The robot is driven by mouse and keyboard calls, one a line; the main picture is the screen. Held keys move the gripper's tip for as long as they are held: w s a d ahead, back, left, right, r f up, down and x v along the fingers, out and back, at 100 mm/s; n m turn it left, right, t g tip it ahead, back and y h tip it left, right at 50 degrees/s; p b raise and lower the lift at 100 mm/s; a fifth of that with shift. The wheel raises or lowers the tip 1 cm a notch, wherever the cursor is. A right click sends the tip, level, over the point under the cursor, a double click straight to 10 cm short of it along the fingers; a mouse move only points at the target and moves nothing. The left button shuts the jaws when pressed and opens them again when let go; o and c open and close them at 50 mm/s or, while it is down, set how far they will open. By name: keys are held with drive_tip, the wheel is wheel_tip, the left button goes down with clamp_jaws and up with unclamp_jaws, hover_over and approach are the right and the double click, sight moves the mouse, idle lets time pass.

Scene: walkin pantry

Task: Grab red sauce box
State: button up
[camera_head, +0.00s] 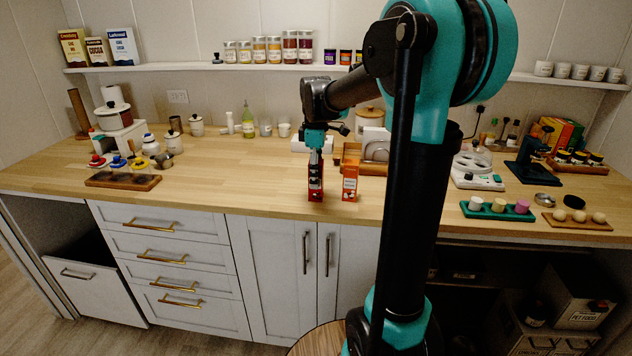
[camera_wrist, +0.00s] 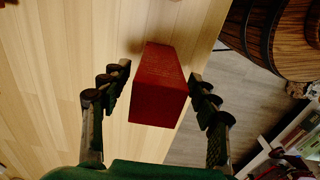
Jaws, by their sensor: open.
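The red sauce box (camera_head: 315,190) stands upright near the front edge of the wooden counter in the head view. My gripper (camera_head: 315,158) is above it, pointing down, and partly covers its upper part. In the wrist view the red box (camera_wrist: 160,85) lies between the two fingers of my gripper (camera_wrist: 161,100). The fingers are open, one on each side of the box. A gap shows on the left; the right finger is close, and I cannot tell if it touches. An orange-red box (camera_head: 350,181) stands just to the right of the red one.
The counter (camera_head: 240,180) is clear to the left of the red box. A wooden rack (camera_head: 352,158) stands behind the boxes. A wooden tray (camera_head: 124,180) lies at the left front. In the wrist view a wooden barrel-like thing (camera_wrist: 268,35) is beyond the counter edge.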

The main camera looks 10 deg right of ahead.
wheel_tip(320, 180, down, 5)
drive_tip(key=shift+w+f, duration=0.1)
drive_tip(key=shift+w, duration=0.05)
drive_tip(key=c, duration=1.4)
drive_tip(key=shift+o, duration=0.2)
